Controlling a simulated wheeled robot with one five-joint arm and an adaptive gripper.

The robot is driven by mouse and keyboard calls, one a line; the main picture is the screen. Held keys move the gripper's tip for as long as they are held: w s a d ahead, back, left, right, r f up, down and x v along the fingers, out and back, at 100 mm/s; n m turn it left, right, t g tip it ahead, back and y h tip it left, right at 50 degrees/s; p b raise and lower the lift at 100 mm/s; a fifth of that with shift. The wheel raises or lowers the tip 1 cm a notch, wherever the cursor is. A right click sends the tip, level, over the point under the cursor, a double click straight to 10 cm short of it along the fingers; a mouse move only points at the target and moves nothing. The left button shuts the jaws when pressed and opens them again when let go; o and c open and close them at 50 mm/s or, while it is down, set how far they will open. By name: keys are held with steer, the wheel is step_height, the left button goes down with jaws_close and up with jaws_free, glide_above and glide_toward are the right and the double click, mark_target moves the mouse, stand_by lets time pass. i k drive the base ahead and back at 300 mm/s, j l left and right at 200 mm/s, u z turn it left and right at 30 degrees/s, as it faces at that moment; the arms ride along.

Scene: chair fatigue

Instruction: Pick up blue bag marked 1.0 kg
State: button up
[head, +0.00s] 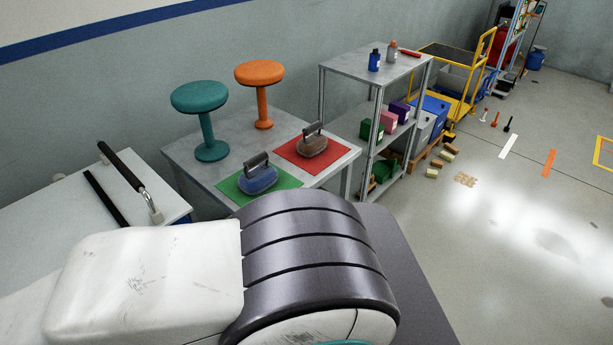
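A blue bag (258,180) with a dark grey handle on top sits on a green mat (229,188) on the grey table (190,165). Its marking is too small to read. My white and dark grey arm links fill the lower middle of the head view, in front of the table. My gripper is not in view.
Teal (204,122) and orange (261,92) stools stand on the table behind the bags. A metal shelf (343,66) with bottles and coloured boxes stands to the right. A white-topped bench (75,215) with a black-gripped handle is at left.

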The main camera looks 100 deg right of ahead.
mark_target(258, 175)
steer(key=z, duration=3.2)
